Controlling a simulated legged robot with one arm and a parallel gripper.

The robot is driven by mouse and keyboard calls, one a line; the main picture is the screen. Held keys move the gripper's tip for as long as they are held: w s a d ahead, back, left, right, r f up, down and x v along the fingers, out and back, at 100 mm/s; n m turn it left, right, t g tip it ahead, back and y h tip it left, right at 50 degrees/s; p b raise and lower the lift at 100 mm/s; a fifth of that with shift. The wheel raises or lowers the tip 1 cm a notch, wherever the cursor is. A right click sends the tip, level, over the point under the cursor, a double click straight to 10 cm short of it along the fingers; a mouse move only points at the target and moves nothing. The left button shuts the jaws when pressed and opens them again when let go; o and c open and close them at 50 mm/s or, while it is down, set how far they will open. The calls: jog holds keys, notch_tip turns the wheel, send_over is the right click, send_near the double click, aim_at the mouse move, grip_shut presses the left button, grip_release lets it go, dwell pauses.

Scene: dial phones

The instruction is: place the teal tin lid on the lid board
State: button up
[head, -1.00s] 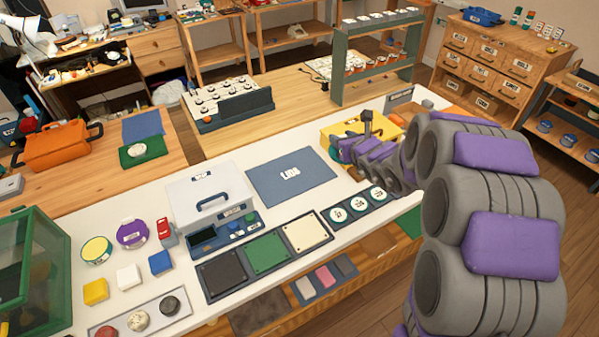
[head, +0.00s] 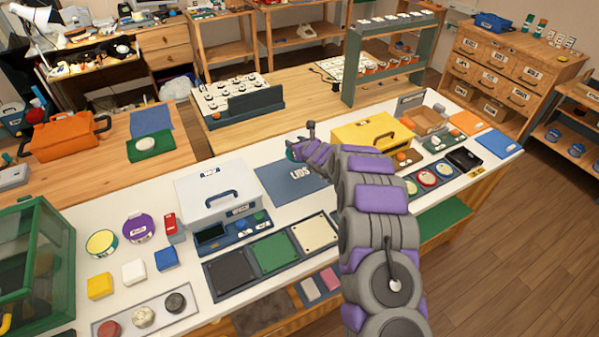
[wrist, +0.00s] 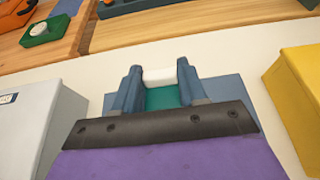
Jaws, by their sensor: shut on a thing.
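The lid board (head: 272,188) is a flat blue-grey panel marked LIDS on the white bench, between the white box and the yellow box. My gripper (head: 294,146) is over the board's far right part. In the wrist view my gripper (wrist: 161,88) is shut on the teal tin lid (wrist: 162,98), which shows as a teal face with a white edge between the fingers. A sliver of the teal lid (head: 291,152) shows at the fingertips in the head view. The board (wrist: 232,92) shows behind the fingers in the wrist view. The gap between lid and board is unclear.
A white box (head: 215,190) stands left of the board and a yellow box (head: 372,133) right of it. Dark, green and cream panels (head: 275,252) lie in front. A wooden table with a button panel (head: 232,100) is behind.

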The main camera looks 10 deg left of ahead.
jog(key=b, duration=0.1)
send_over(297, 169)
notch_tip(297, 169, down, 6)
jog(key=shift+w+r, duration=0.1)
jog(key=shift+w, duration=0.05)
jog(key=shift+d+f, duration=0.3)
jog(key=shift+d, duration=0.05)
jog(key=f, duration=0.1)
jog(key=f+b, duration=0.1)
jog(key=f, duration=0.1)
jog(key=shift+a+f, duration=0.25)
jog(key=shift+a, duration=0.5)
jog(key=o, duration=0.6)
jog(key=shift+d, duration=0.1)
jog(key=o, duration=0.4)
jog(key=shift+d+r, duration=0.1)
jog(key=shift+d, duration=0.35)
jog(key=shift+o, duration=0.2)
jog(key=shift+a, duration=0.1)
